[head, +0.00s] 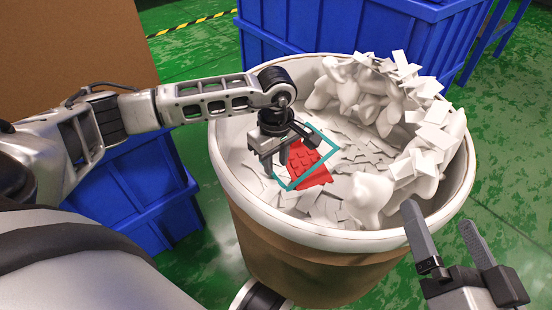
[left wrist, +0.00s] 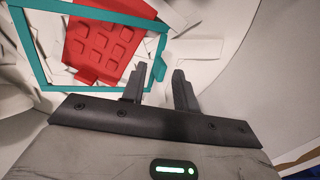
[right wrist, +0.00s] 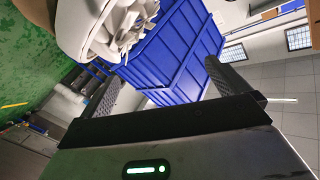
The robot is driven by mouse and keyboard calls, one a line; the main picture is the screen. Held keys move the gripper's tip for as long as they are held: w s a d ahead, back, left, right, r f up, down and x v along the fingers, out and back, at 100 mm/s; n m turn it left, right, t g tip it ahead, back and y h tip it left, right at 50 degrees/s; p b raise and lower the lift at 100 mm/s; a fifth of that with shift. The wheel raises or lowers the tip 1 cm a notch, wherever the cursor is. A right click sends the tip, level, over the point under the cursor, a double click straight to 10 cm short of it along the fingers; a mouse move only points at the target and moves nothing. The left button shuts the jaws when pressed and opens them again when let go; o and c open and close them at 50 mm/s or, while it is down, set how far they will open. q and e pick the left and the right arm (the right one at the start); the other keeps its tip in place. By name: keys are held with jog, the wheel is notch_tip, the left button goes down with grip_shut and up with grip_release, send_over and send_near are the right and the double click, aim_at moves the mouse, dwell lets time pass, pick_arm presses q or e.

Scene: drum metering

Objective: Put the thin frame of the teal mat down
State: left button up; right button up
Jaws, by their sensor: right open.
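The thin teal frame (head: 329,157) lies tilted in the picture on white scraps inside the large drum (head: 245,196). It also shows in the left wrist view (left wrist: 30,68). A red piece with square bumps (head: 305,165) lies within and partly under the frame. It shows in the left wrist view too (left wrist: 98,48). My left gripper (head: 268,160) points down at the frame's near-left side. My right gripper (head: 445,238) is open and empty by the drum's right rim.
White lumps and flakes (head: 385,110) heap up along the drum's back and right. Blue bins stand behind (head: 330,30) and at left (head: 150,215). A brown panel (head: 70,45) stands at the back left. The green floor (head: 510,190) is clear at right.

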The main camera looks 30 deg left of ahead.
pick_arm(q)
jog(key=shift+r, duration=0.3)
notch_tip(320, 180, up, 12)
jog(key=p, duration=0.4)
jog(key=shift+f, duration=0.15)
pick_arm(e)
jog(key=shift+s+d+f+n+g+h, duration=0.2)
jog(key=shift+f+n+g+h, duration=0.15)
jog(key=shift+f, duration=0.25)
jog(key=shift+s+d+f+n+g+h, duration=0.1)
jog(key=shift+d+f+n+g+h, duration=0.15)
jog(key=shift+f+g+h, duration=0.3)
jog(key=shift+r, duration=0.1)
